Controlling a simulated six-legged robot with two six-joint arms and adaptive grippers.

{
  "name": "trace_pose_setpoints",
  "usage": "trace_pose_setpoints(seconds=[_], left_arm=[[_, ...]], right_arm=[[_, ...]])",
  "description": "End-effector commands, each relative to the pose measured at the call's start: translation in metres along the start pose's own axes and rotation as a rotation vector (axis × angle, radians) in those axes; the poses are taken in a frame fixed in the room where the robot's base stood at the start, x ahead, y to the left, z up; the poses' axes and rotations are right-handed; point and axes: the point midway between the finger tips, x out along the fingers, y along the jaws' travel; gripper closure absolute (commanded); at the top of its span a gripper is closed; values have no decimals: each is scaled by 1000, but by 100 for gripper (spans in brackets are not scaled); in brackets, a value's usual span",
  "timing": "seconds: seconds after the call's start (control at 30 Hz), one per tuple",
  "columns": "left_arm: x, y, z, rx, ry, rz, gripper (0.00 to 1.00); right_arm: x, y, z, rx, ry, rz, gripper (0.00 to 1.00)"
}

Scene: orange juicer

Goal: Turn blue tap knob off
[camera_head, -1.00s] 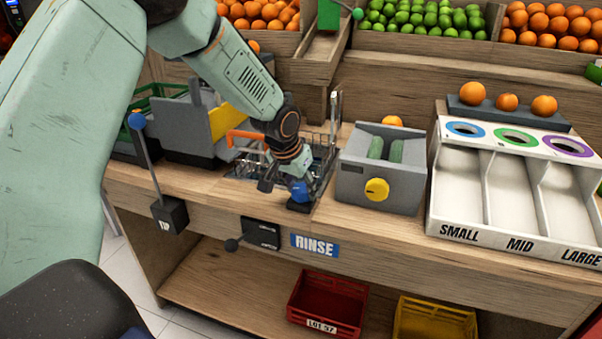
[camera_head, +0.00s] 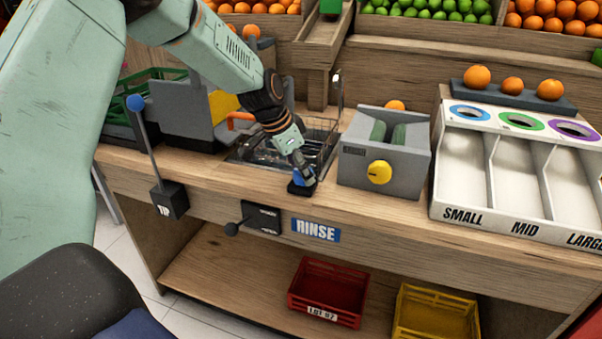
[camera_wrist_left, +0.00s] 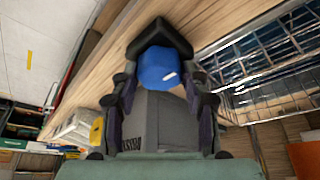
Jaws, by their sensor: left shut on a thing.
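The blue tap knob (camera_head: 298,178) sits on a small black base (camera_head: 300,190) at the counter's front edge, above the RINSE label. My left gripper (camera_head: 304,176) reaches down over it and partly hides it. In the left wrist view the blue knob (camera_wrist_left: 158,68) lies between the two fingers of my left gripper (camera_wrist_left: 160,88), which are shut on it. The metal sink basin (camera_head: 270,152) with a wire rack is just behind the knob, and the tap (camera_head: 338,90) rises at its back right. My right gripper is not in view.
A grey box with a yellow knob (camera_head: 380,172) stands close to the right of my gripper. The white sorting tray (camera_head: 457,215) is farther right. A lever with a blue ball (camera_head: 136,103) stands left. Red (camera_head: 328,290) and yellow (camera_head: 436,318) crates are below.

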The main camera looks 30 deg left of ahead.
Motion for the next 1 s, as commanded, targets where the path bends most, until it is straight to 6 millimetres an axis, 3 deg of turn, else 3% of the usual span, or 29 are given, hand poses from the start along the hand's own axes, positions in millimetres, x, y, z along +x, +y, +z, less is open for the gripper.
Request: trace_pose_setpoints(seconds=[0.57, 0.6, 0.87, 1.0], left_arm=[[-1, -1, 0, 36, 0, 12, 86], [-1, -1, 0, 36, 0, 12, 53], [0, 0, 0, 34, -1, 13, 31], [0, 0, 0, 34, -1, 13, 31]], right_arm=[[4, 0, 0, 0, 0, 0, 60], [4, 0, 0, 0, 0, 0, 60], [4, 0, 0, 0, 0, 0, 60], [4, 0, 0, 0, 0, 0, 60]])
